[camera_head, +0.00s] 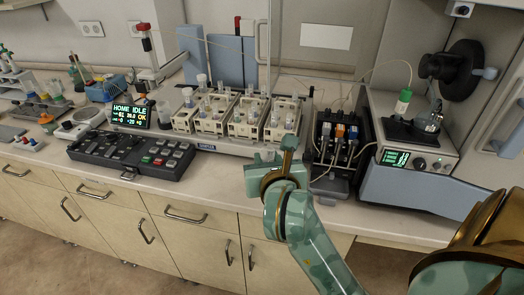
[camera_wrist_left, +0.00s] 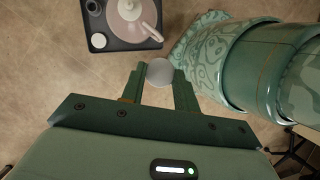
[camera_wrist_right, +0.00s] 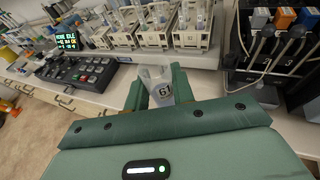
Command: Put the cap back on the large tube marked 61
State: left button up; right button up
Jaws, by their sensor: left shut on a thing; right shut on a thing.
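The large tube marked 61 (camera_wrist_right: 160,92) is clear and wide-mouthed, with its mouth open and uncapped. In the head view my right gripper (camera_head: 277,160) is in front of the bench edge, and I cannot make out the tube there. My left gripper (camera_wrist_left: 159,82) is shut on a pale grey round cap (camera_wrist_left: 159,71), seen over the floor in the left wrist view. The left gripper does not show in the head view.
White racks with tubes (camera_head: 247,118) stand behind my right gripper. A black control panel (camera_head: 133,153) lies to the left. A dark pump unit (camera_head: 337,140) and an instrument (camera_head: 409,155) stand to the right. A dark square platform with pale round parts (camera_wrist_left: 122,22) shows near the left gripper.

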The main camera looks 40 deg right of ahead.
pick_arm(q)
jog(key=shift+r, duration=0.35)
pick_arm(e)
jog(key=shift+v, duration=1.05)
jog(key=shift+d+r, duration=0.15)
jog(key=o, duration=0.3)
grip_shut()
